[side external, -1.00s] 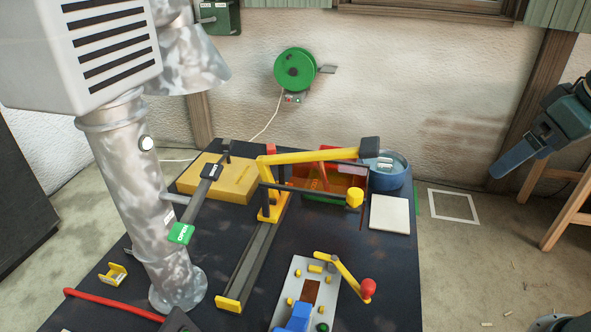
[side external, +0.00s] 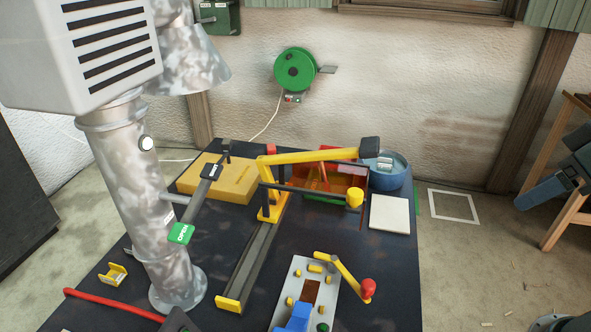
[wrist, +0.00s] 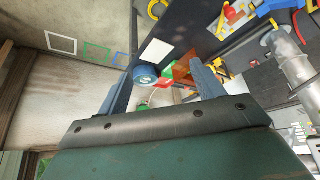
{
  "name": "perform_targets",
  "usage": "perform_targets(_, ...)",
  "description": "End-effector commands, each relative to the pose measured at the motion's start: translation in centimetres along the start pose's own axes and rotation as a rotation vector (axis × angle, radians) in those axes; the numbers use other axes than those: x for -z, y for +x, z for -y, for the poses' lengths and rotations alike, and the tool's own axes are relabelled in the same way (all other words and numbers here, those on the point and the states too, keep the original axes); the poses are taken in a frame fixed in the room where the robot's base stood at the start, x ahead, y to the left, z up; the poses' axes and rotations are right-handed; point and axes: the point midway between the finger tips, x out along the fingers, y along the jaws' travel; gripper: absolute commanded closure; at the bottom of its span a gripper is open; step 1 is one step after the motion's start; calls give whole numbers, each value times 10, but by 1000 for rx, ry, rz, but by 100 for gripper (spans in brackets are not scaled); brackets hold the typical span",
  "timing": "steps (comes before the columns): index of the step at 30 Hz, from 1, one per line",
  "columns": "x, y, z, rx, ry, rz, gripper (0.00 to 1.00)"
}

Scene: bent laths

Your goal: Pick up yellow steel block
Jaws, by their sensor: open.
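No piece is clearly marked as the yellow steel block. A flat yellow slab (side external: 222,180) lies at the back left of the dark table in the side view, and a small yellow bracket (side external: 112,274) sits near the left edge. My gripper (side external: 530,197) is at the far right of the side view, off the table and well away from both. In the wrist view my gripper (wrist: 163,72) has its two blue fingers spread apart, with nothing held between them. Some yellow parts show at the upper right there, too small to identify.
A yellow-armed lever frame (side external: 310,157) stands mid-table before a red bin (side external: 345,178). A blue round tub (side external: 392,178) and white pad (side external: 390,213) are at the right. A grey pipe (side external: 150,210) rises at left. A wooden stool (side external: 573,205) stands by my gripper.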

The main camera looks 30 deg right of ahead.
Motion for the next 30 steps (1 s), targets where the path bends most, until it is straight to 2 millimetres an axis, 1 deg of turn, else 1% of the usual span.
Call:
perform_targets(5,3,0,0,-1,5,2,33)
perform_targets(8,10,-1,-1,-4,17,9,33)
perform_targets(11,22,-1,-3,-9,36,21,33)
perform_targets(14,38,0,-6,-16,65,36,33)
perform_targets(20,81,6,-13,-34,138,74,33)
perform_targets(26,124,20,-22,-55,216,112,33)
perform_targets(30,152,35,-30,-71,269,137,33)
